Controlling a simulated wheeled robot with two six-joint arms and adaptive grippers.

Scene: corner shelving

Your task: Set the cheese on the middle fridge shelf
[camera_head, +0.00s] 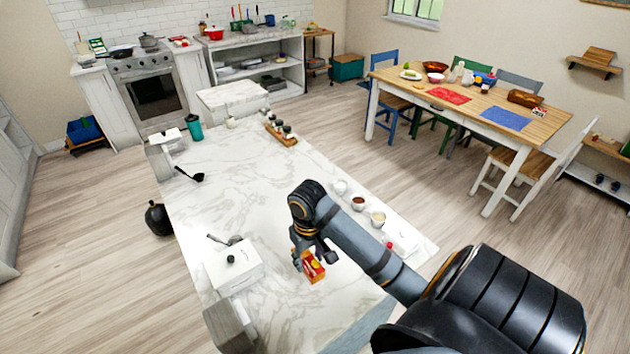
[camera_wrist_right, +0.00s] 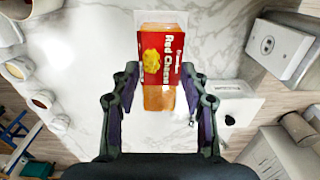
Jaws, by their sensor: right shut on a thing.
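The cheese (camera_head: 312,267) is a red and orange pack with a yellow picture, and its label reads "Red Cheese" in the right wrist view (camera_wrist_right: 167,62). My right gripper (camera_head: 315,260) is shut on the cheese over the marble counter (camera_head: 270,215). In the right wrist view its two fingers (camera_wrist_right: 160,95) stand on either side of the pack's lower part. From these views I cannot tell whether the pack touches the counter. No fridge and no fridge shelf can be made out. My left gripper is not in view.
A white box (camera_head: 233,268) stands at the counter's left edge. Several small bowls (camera_head: 358,203) line the right edge. A wooden tray with jars (camera_head: 281,135) and a teal cup (camera_head: 194,127) are at the far end. The counter's middle is mostly clear. A dining table (camera_head: 470,95) stands beyond.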

